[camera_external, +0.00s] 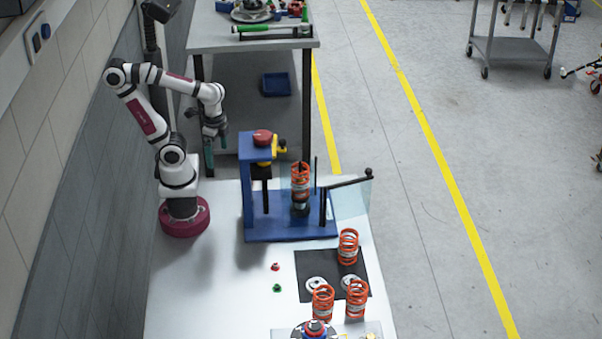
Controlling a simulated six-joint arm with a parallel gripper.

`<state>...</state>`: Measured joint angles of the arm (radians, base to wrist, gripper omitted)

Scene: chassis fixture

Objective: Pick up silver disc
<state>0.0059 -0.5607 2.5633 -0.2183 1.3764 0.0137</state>
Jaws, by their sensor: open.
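Two small silver-white discs lie on the black mat (318,262) on the white table. The left disc (316,283) lies near the mat's left part, partly behind an orange spring. The right disc (350,281) lies between the springs and is partly hidden by one. My gripper (216,140) is open and empty. It hangs high at the back left, beyond the blue fixture and far from both discs.
A blue press fixture (290,232) with a spring and a clear door (350,200) stands between my gripper and the mat. Orange springs (348,246) stand around the discs. A red part (275,267) and a green part (277,288) lie left of the mat. The left table area is clear.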

